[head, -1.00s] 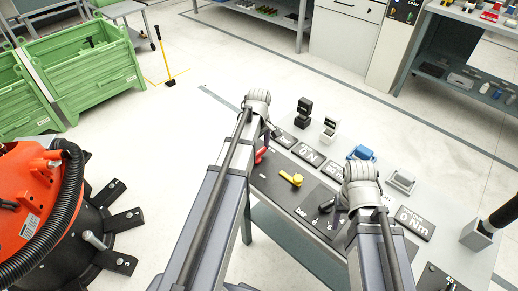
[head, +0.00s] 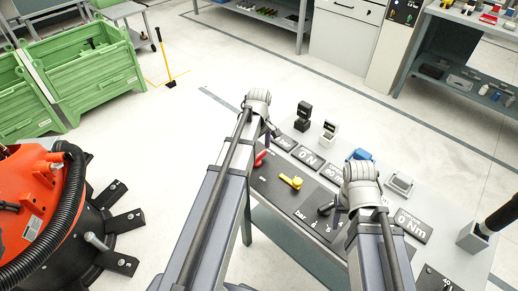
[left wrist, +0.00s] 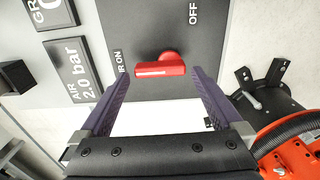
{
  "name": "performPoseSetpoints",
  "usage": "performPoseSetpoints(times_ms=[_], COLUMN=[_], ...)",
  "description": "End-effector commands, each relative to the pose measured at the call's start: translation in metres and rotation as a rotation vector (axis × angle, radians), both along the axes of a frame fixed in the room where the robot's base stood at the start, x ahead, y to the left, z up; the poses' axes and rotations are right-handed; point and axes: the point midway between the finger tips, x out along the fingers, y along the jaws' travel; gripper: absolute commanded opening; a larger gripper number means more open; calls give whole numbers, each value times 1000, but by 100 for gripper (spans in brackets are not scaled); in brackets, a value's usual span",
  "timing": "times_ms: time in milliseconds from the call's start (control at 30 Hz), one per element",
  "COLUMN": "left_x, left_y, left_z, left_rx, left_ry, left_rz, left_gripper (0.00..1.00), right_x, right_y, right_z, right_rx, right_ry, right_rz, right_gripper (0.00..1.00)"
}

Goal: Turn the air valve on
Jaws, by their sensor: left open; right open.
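The red air valve handle (head: 261,157) sits on the dark panel of the table, in front of my left gripper. In the left wrist view the red handle (left wrist: 162,68) lies crosswise, its left end near the lettering "ON"; "OFF" is at the upper right. My left gripper (left wrist: 160,77) is open, its two fingers on either side of the handle in the picture. Contact cannot be made out. In the head view my left gripper (head: 272,130) is partly hidden by its wrist. My right gripper (head: 332,205) is open over the panel, mostly hidden by its wrist.
A yellow handle (head: 291,182) is on the panel between the arms. Display plates, black blocks (head: 302,116) and a blue item (head: 360,155) stand behind. An orange machine (head: 35,195) is at the left, green crates (head: 85,65) behind it. Open floor lies beyond the table.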

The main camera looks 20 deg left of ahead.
Motion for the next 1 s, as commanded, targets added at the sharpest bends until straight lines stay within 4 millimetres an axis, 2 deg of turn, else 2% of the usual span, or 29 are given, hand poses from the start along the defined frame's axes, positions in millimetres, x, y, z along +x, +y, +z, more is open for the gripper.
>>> performPoseSetpoints(times_ms=[33,400,1000], left_x=[0,0,0], left_y=[0,0,0], left_z=[12,58,60], left_rx=[0,0,0], left_ry=[0,0,0], left_rz=[0,1,0], left_gripper=[100,100,100], right_x=[0,0,0], right_y=[0,0,0], right_z=[12,58,60], right_rx=[0,0,0], right_ry=[0,0,0], right_rz=[0,0,0], right_gripper=[50,50,50])
